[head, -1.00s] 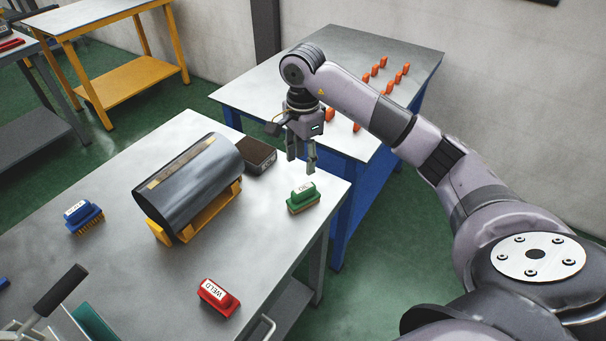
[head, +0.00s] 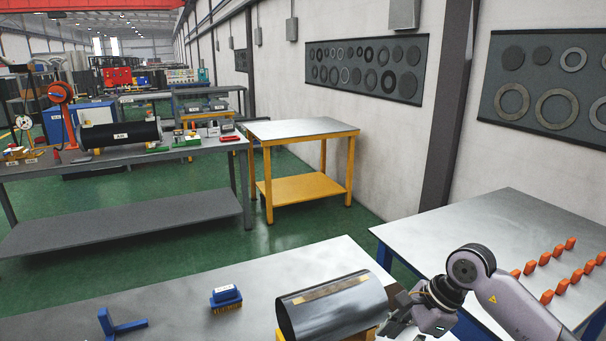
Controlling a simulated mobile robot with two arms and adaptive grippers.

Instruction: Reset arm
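My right arm comes in from the lower right, bent at a rounded joint. My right gripper (head: 398,326) is low in the picture, just right of the dark grey cylinder (head: 335,306). Its fingers are small and cut by the lower picture edge, so I cannot tell their opening. I see nothing held in it. The cylinder lies on its side in a yellow cradle (head: 352,336) on the near metal table (head: 175,310). My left gripper is not in view.
A blue brush (head: 226,299) and a blue bracket-like piece (head: 121,325) sit on the near table. A side table (head: 500,235) at right holds several orange pieces (head: 545,259). A yellow-legged table (head: 300,131) and a grey workbench (head: 120,161) stand beyond green floor.

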